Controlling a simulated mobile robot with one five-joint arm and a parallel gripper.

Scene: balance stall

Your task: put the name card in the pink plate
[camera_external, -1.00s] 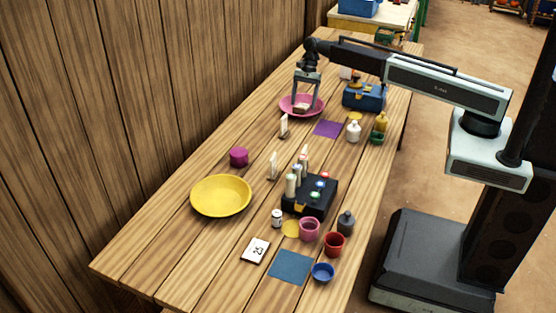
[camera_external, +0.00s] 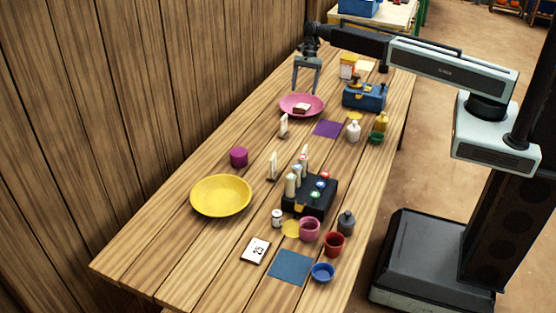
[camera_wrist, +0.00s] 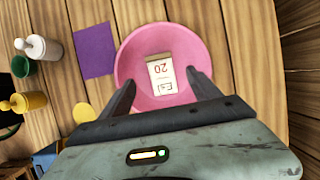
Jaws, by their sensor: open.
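The pink plate (camera_external: 286,107) stands toward the far end of the table. My gripper (camera_external: 306,92) is open and empty just above the plate. In the wrist view my gripper's fingers (camera_wrist: 163,83) reach over the plate (camera_wrist: 194,52) with the card lying between and beyond them. Small upright cards, one near the plate (camera_external: 284,126) and one farther forward (camera_external: 272,166), stand on the table; their faces cannot be read.
A purple mat (camera_external: 328,129), white bottle (camera_external: 353,131), yellow bottle (camera_external: 380,121) and blue box (camera_external: 364,97) are right of the plate. A yellow plate (camera_external: 221,196), black rack (camera_external: 318,194) and flat card "25" (camera_external: 256,250) are nearer. Table left of the pink plate is clear.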

